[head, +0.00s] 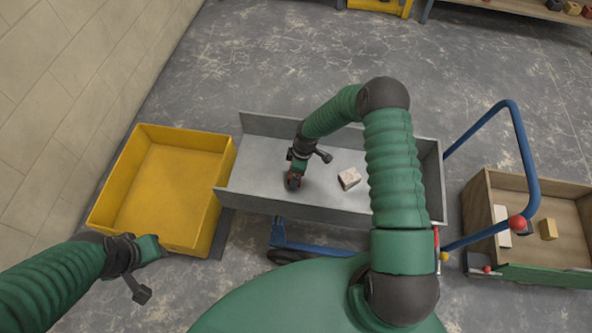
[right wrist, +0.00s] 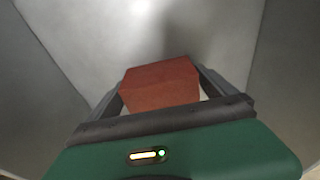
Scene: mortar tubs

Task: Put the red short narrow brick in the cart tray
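The red brick (right wrist: 160,84) sits between the two fingers of my right gripper (right wrist: 165,92) in the right wrist view, with a finger against each side. In the head view my right gripper (head: 293,181) points down inside the grey cart tray (head: 250,160), toward its left part. The brick is mostly hidden there, and I cannot tell whether it touches the tray floor. The tray walls (right wrist: 50,70) surround the gripper in the wrist view. My left gripper (head: 147,270) is empty near the yellow tub; its finger gap is hard to make out.
A pale brick (head: 349,178) lies in the tray, right of my right gripper. An empty yellow tub (head: 139,218) stands left of the cart. A wooden crate (head: 479,200) with a white and a tan block stands right, beyond the blue cart handle (head: 519,130). A shelf (head: 520,8) is at the back.

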